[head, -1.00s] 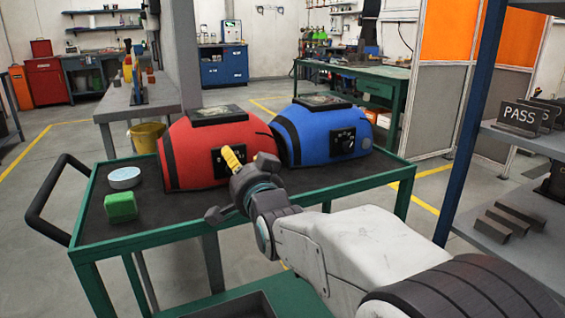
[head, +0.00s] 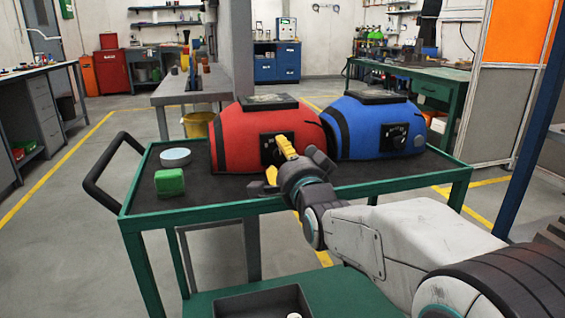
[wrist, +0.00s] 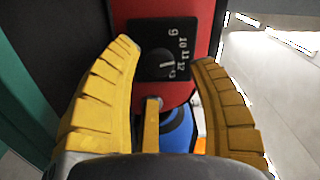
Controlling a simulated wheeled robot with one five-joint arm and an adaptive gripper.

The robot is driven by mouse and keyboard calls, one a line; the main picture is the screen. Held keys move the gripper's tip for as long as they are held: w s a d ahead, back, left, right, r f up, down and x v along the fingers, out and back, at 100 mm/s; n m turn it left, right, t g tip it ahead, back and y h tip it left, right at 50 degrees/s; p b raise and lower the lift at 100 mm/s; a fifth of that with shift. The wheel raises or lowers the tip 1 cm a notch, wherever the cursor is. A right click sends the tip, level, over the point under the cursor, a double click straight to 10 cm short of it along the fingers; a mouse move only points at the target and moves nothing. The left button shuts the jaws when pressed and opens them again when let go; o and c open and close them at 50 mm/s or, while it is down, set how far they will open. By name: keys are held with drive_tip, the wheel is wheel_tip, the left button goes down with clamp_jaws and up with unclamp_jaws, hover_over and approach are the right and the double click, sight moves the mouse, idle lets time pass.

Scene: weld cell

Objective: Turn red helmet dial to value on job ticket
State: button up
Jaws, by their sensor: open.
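The red helmet (head: 238,138) lies on the cart's dark top, left of the blue helmet (head: 362,125). Its black dial plate (head: 269,150) faces me, partly hidden by my gripper in the head view. In the wrist view the fingers (wrist: 165,70) spread either side of the plate; contact cannot be told. No job ticket is legible.
The green-framed cart (head: 200,208) also holds a round white-topped tin (head: 175,157) and a green block (head: 170,182) at left. A dark bin (head: 262,303) is on its lower shelf. A blue post (head: 535,125) stands at right. Open floor lies left of the cart.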

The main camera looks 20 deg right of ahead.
sight(283, 154)
drive_tip(key=shift+w, duration=1.5)
drive_tip(key=shift+o, duration=0.3)
